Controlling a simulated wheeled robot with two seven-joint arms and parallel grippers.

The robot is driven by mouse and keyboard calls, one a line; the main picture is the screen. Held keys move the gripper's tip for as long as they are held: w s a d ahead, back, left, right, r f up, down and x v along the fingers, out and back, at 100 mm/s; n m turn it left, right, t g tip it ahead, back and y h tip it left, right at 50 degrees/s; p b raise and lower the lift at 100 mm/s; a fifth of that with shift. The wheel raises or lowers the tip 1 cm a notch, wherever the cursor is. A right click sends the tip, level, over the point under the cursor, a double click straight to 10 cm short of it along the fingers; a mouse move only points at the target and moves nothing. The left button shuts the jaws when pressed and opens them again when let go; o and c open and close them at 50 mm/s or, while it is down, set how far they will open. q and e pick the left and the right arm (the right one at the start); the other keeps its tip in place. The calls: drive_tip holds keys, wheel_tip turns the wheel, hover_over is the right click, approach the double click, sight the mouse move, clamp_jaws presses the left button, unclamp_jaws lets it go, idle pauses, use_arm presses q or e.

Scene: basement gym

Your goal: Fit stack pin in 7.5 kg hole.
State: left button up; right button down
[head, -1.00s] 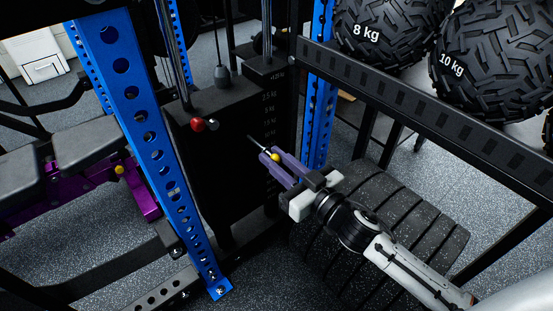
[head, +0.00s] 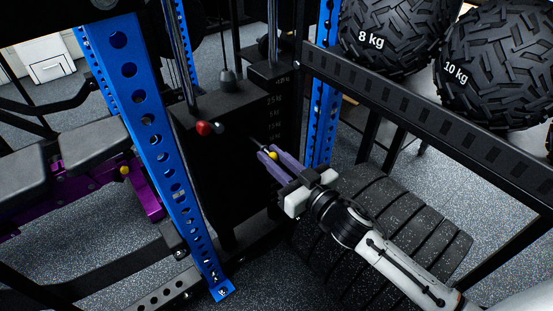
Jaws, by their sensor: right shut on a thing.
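The stack pin shows as a yellow knob (head: 272,155) with a thin shaft pointing up and left. My right gripper (head: 268,154), with purple fingers, is shut on it. The black weight stack (head: 225,165) stands behind the blue upright, with small white kg labels (head: 275,112) down its right side. The pin's shaft lies over the stack's dark face near the lower labels. The holes are too dark to make out, and I cannot tell whether the tip touches the stack or is inside a hole. My left gripper is not in view.
A blue perforated upright (head: 150,135) stands left of the stack, and another (head: 325,110) to its right. A black rail (head: 440,125) crosses above my right arm, with tyre-tread balls behind. A ribbed black tyre-like object (head: 420,240) lies under the arm. A red knob (head: 204,128) sticks out by the stack.

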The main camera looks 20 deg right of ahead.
sight(264, 150)
drive_tip(key=shift+x, duration=2.4)
drive_tip(key=shift+w+r, duration=0.1)
drive_tip(key=c, duration=1.5)
unclamp_jaws()
drive_tip(key=p+v, duration=0.1)
drive_tip(key=v, duration=0.8)
drive_tip(key=shift+s+d, duration=0.2)
drive_tip(key=shift+s, duration=0.4)
